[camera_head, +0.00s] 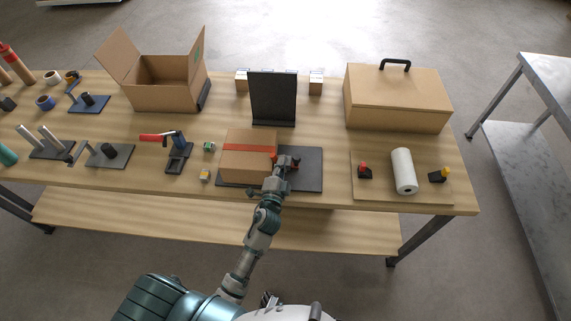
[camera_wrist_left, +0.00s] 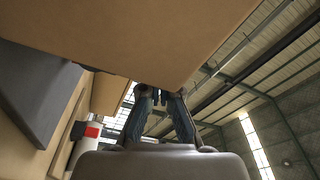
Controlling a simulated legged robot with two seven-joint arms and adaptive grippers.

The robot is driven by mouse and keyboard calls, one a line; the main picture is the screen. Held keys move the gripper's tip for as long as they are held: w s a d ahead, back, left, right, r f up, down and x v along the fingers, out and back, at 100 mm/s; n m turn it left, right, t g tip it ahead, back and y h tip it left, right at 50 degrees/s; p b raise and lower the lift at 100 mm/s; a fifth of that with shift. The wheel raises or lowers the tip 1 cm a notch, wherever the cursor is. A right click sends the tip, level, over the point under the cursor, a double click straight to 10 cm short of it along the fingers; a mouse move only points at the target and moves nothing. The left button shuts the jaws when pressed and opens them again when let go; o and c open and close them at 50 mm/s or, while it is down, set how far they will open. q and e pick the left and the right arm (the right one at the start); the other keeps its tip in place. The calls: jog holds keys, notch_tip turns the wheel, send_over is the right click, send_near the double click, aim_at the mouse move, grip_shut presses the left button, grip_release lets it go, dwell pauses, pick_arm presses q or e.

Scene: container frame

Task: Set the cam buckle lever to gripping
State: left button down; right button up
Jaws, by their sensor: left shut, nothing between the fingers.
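A cardboard box (camera_head: 250,161) with a red strap (camera_head: 250,147) across its top sits on a dark mat (camera_head: 309,172). My left gripper (camera_head: 287,161) is at the box's right side, over the mat, shut and empty. A small dark and red part (camera_head: 296,162), possibly the cam buckle, shows just beside the fingers; its lever position cannot be made out. In the left wrist view the shut fingertips (camera_wrist_left: 158,97) are close to the box's edge (camera_wrist_left: 150,50). My right gripper is not in view.
Behind the mat stands a black upright panel (camera_head: 273,98). An open carton (camera_head: 163,83) is at the back left and a lidded box (camera_head: 398,97) at the back right. A white roll (camera_head: 404,170) lies to the right. A red-handled tool (camera_head: 158,137) is to the left.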

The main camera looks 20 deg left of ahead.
pick_arm(q)
jog(key=shift+s+a+n, duration=0.1)
jog(key=shift+a+n, duration=0.1)
jog(key=shift+n, duration=0.1)
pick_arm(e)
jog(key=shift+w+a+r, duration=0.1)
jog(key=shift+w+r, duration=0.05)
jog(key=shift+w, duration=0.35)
